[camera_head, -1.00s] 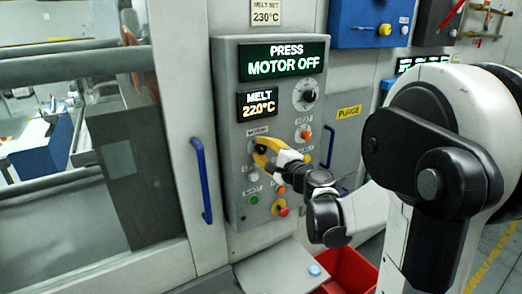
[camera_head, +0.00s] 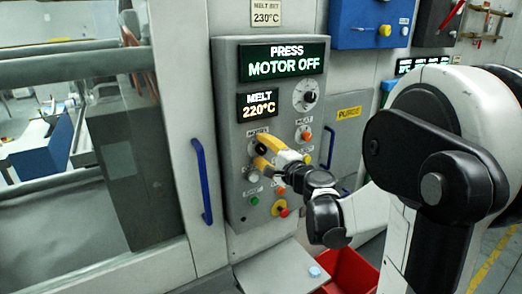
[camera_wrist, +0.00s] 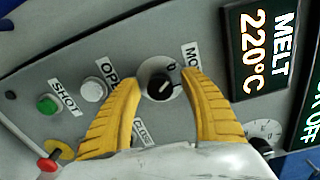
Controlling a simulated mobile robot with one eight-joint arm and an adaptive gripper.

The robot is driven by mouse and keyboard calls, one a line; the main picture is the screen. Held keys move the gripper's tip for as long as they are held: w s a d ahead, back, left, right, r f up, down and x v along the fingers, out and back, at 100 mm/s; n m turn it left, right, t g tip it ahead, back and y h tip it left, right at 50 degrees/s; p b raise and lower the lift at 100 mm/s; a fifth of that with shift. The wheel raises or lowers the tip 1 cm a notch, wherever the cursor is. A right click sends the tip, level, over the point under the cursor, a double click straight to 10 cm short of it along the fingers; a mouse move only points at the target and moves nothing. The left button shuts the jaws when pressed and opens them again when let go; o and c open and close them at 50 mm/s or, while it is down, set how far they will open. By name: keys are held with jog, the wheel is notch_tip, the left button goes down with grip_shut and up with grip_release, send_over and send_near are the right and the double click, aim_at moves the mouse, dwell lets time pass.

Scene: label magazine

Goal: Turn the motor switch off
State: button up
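The motor switch (camera_wrist: 160,88) is a black knob with a white pointer line on a round pale plate, below a partly hidden motor label in the wrist view. My gripper (camera_wrist: 160,75) is open, its yellow fingers spread on either side of the knob with visible gaps. In the head view my gripper (camera_head: 262,153) is in front of the panel at the switch, which it mostly hides. The pointer line sits at a slant in the wrist view. The panel display (camera_head: 285,60) reads "PRESS MOTOR OFF".
The grey panel (camera_head: 228,110) also carries a melt display (camera_head: 258,105) reading 220°C, a green button (camera_wrist: 48,105), a white button (camera_wrist: 93,89) and a red knob on yellow (camera_wrist: 50,163). A blue door handle (camera_head: 202,180) is left of the panel. A red bin (camera_head: 352,272) stands below.

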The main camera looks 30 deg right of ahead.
jog(key=s, duration=1.2)
jog(key=shift+d+r, duration=0.15)
jog(key=shift+d, duration=0.1)
